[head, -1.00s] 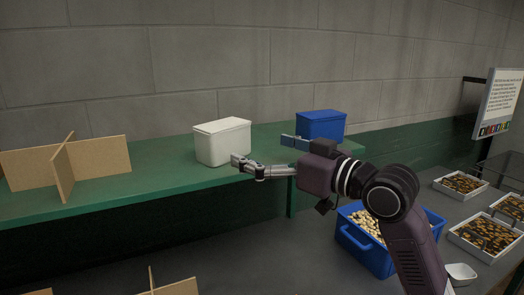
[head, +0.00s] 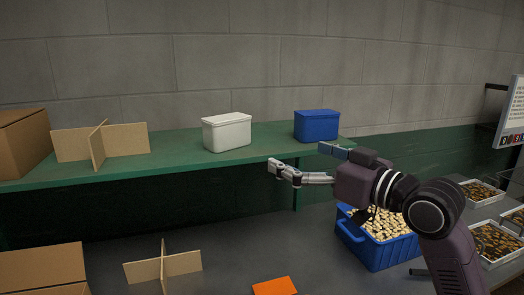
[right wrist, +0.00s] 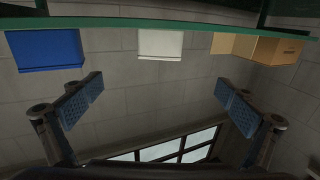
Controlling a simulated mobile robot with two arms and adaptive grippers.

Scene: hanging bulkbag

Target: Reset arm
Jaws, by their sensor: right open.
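My right gripper (head: 303,163) is open and empty in the head view, in front of the green shelf's edge. Its two fingers (right wrist: 160,105) are spread wide in the right wrist view with nothing between them. My right arm comes in from the lower right. My left gripper is not in view.
A white lidded box (head: 227,132) and a blue box (head: 316,125) stand on the green shelf (head: 180,162). A cardboard divider (head: 98,143) and a carton (head: 22,142) stand at its left. Below are a blue crate (head: 385,250), another divider (head: 162,268) and an orange piece (head: 274,286).

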